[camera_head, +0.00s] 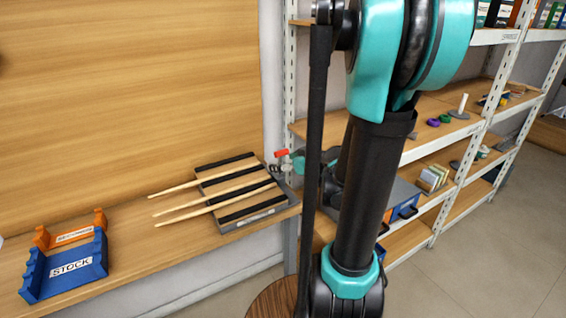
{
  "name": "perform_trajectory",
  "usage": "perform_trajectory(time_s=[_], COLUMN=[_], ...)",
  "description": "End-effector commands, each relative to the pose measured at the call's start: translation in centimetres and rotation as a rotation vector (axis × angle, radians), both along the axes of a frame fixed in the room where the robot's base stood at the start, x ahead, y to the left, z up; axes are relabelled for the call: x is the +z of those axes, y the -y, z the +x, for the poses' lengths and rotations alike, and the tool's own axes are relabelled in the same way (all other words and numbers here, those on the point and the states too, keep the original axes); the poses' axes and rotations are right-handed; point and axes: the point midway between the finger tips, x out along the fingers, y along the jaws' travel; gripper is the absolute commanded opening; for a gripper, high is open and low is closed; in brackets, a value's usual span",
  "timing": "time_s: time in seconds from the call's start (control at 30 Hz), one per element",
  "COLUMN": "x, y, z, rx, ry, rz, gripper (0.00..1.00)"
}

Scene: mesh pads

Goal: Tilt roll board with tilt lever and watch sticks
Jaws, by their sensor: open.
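The roll board (243,209) is a dark board with wood-coloured strips in a grey frame, at the right end of the wooden shelf. Several long, thin wooden sticks (188,209) lie across it, roughly side by side, their left ends reaching past its edge. The tilt lever (281,153) shows as a small red handle at the board's back right corner. My gripper (290,166) is small and partly hidden behind my arm, just right of the lever. It is open; whether it touches the lever I cannot tell.
A blue rack (77,268) labelled STOCK and an orange labelled rack (71,234) stand on the shelf at left. A metal shelving unit (458,132) with various items stands at right. My arm blocks the middle. The shelf between racks and sticks is clear.

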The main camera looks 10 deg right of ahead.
Motion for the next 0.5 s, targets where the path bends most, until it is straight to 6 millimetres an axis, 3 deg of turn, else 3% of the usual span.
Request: perform_trajectory(time_s=[0.27,0.5], x=[0.3,1.4], y=[0.4,1.5], z=[-0.5,-2.7], rx=[-0.003,-0.004], ry=[0.0,0.0], rz=[0.0,0.0], gripper=[0.76,0.76])
